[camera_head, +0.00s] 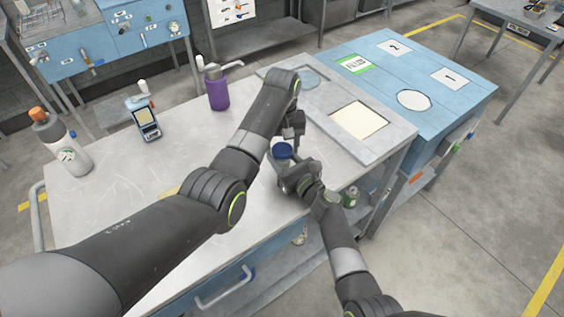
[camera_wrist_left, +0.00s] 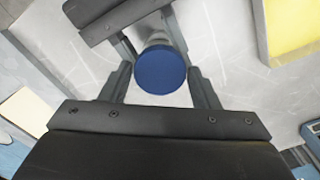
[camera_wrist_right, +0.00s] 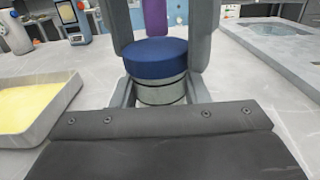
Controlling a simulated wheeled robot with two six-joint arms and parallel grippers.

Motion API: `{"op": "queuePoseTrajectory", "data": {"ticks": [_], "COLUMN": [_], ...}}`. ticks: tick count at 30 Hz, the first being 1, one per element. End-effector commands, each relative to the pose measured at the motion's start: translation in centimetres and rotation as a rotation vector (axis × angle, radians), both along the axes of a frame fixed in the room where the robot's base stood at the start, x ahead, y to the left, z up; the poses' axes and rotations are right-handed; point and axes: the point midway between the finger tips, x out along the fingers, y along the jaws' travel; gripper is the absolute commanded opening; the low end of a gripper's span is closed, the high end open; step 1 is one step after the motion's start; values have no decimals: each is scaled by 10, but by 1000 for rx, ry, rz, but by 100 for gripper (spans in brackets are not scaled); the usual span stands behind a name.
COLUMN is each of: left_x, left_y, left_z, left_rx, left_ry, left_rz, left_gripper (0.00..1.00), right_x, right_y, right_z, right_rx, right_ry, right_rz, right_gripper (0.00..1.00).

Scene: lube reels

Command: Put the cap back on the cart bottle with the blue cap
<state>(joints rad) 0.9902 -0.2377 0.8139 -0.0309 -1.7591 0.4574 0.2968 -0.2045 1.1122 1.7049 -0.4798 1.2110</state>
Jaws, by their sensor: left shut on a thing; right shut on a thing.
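The cart bottle (camera_wrist_right: 160,92) is a grey cylinder with a blue cap (camera_wrist_right: 155,58) sitting level on its top. I cannot tell if the cap is screwed down. The cap also shows from above in the left wrist view (camera_wrist_left: 161,70) and in the head view (camera_head: 282,149). My left gripper (camera_wrist_left: 160,72) reaches down from above and is shut on the cap, a finger on either side. My right gripper (camera_wrist_right: 160,95) comes in low and is shut on the bottle body. The bottle's lower part is hidden by my right gripper.
A grey panel with a cream inset (camera_head: 359,121) lies to the right. A yellow-bottomed tray (camera_wrist_right: 35,105) is beside the bottle.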

Motion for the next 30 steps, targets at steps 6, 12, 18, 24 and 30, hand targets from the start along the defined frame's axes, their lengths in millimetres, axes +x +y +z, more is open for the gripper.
{"op": "queuePoseTrajectory", "data": {"ticks": [6, 12, 18, 24, 30], "left_x": [0, 0, 0, 0, 0], "left_y": [0, 0, 0, 0, 0], "left_z": [0, 0, 0, 0, 1], "left_rx": [0, 1, 1, 1, 0], "left_ry": [0, 0, -1, 0, -1], "left_rz": [-346, -585, -577, -576, -576], "left_gripper": [28, 28, 65, 81, 81], "right_x": [0, 0, 0, 0, 0], "right_y": [0, 0, 0, 0, 0], "right_z": [0, 0, 0, 0, 0], "right_rx": [0, 0, 0, 0, 0], "right_ry": [0, 0, 0, 0, 0], "right_rz": [0, 0, 0, 0, 0], "right_gripper": [0, 0, 0, 0, 0]}}
